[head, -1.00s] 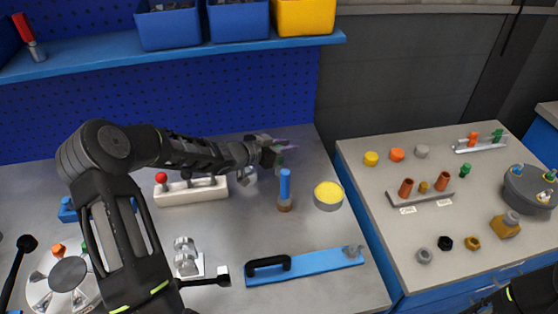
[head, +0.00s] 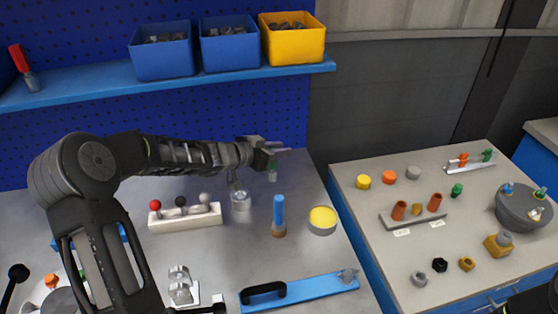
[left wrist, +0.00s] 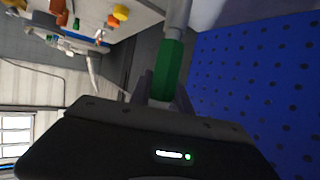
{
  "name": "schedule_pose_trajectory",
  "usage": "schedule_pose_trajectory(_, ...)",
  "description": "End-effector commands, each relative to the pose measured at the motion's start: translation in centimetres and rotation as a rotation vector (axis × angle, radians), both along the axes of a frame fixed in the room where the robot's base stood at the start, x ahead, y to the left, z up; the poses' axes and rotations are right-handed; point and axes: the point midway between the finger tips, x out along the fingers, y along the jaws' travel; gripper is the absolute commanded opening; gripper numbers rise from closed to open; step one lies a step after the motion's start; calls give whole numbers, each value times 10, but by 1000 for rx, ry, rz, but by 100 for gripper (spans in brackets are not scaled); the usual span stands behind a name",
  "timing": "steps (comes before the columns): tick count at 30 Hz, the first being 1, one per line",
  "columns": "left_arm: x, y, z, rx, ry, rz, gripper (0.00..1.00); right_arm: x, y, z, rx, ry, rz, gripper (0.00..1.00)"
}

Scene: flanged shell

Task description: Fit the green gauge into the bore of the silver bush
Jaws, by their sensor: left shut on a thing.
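The green gauge (head: 273,164) hangs below my left gripper (head: 272,147) in the head view, above the back of the bench. My left gripper is shut on it. In the left wrist view its green grip (left wrist: 168,70) sits between the fingers and a silver-grey shaft (left wrist: 178,16) extends beyond it. A silver cylindrical piece (head: 240,200), which looks like the silver bush, stands on the bench below and left of the gauge, apart from it. Its bore is too small to make out. My right gripper is not in view.
A blue upright post (head: 279,210) and a yellow-topped round tin (head: 322,220) stand right of the silver piece. A white block with coloured knobs (head: 186,218) stands left. A blue bar with a black handle (head: 310,290) lies in front. The shelf (head: 100,88) holds bins.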

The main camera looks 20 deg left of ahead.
Motion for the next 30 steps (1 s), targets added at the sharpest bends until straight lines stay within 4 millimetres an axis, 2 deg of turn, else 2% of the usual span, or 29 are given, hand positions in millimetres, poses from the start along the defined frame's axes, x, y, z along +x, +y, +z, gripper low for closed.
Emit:
schedule_pose_trajectory(1, 0, 0, 9, 1, -3, 0, 0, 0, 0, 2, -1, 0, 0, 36)
schedule_pose_trajectory(4, 0, 0, 13, 0, -1, 0, 0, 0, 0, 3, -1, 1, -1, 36)
schedule_pose_trajectory(23, 0, 0, 14, -1, -1, 0, 0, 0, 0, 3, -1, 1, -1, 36)
schedule_pose_trajectory(30, 1, -5, 24, -3, 6, -8, 0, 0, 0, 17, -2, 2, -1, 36)
